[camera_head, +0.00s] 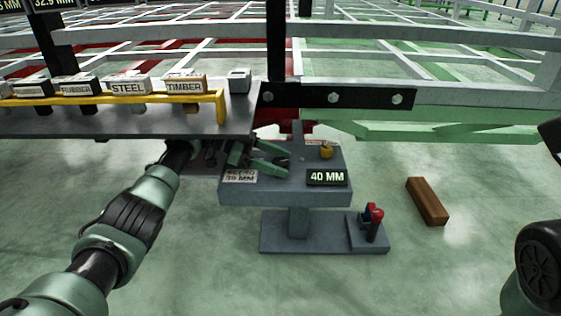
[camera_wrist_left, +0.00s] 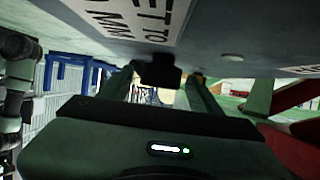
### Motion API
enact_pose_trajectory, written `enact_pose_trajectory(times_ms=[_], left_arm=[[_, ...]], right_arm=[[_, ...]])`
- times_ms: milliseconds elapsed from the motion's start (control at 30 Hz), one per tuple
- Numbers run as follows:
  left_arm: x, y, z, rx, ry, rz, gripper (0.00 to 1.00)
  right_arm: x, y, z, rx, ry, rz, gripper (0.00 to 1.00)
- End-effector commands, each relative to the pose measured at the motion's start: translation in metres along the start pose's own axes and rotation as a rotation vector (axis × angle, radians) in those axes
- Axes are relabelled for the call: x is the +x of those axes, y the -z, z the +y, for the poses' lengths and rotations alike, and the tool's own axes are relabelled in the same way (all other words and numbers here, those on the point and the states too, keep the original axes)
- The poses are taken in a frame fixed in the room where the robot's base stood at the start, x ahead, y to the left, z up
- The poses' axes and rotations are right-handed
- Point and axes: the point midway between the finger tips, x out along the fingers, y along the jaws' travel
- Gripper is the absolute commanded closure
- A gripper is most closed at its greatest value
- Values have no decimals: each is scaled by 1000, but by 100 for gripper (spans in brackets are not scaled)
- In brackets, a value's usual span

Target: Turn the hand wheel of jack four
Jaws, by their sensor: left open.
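A grey jack stand (camera_head: 285,192) carries a lit "40 MM" readout (camera_head: 327,177) and a white "set to" label (camera_head: 240,176). The label also shows upside down in the left wrist view (camera_wrist_left: 135,18). No hand wheel can be made out clearly. My left gripper (camera_head: 287,161) is open, with its two green fingers over the stand's top, pointing right. In the left wrist view a dark block (camera_wrist_left: 160,72) shows between or beyond the fingers; I cannot tell whether they touch it. My right gripper is not in view.
A small yellow part (camera_head: 326,151) sits on the stand's top. A red-topped lever (camera_head: 374,213) stands on its base. A brown wooden block (camera_head: 427,201) lies on the floor. A shelf with a yellow rail (camera_head: 150,98) holds labelled blocks. The white chassis frame (camera_head: 440,97) crosses above.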

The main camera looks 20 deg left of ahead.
Motion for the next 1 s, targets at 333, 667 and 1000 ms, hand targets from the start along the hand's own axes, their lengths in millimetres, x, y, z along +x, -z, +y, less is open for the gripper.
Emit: enact_pose_trajectory(times_ms=[333, 667, 1000], left_arm=[[-57, 3, -1, -3, 2, -1, 36], [-71, 0, 0, 0, 0, 0, 36], [-70, 0, 0, 0, 0, 0, 36]], right_arm=[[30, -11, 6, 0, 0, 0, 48], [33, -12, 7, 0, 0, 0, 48], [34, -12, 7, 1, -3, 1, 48]])
